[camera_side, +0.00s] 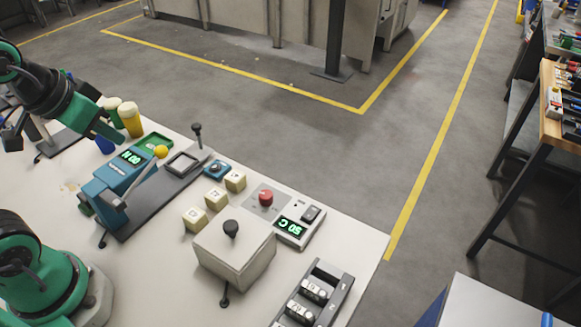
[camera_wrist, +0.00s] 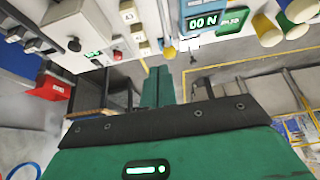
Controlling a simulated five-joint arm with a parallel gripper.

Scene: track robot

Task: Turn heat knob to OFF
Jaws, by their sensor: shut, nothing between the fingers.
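A red knob (camera_side: 266,197) stands on a small grey plate on the white table, next to a white unit (camera_side: 300,225) whose green display reads about 50 C and which carries a black rocker switch (camera_side: 311,213). Which control is the heat knob I cannot read from any label. A small red knob (camera_wrist: 117,55) also shows in the wrist view, beside a green display. My gripper (camera_side: 112,134) is green, shut and empty. It is above the table's far left part, near the teal device and well left of the red knob. Its shut fingers (camera_wrist: 158,87) show in the wrist view.
A teal device (camera_side: 118,178) with a yellow-tipped lever stands between my gripper and the knob. A grey box (camera_side: 234,254) with a black knob stands in front of the red knob. Several cream blocks (camera_side: 235,181) and a black-handled joystick (camera_side: 197,135) are nearby.

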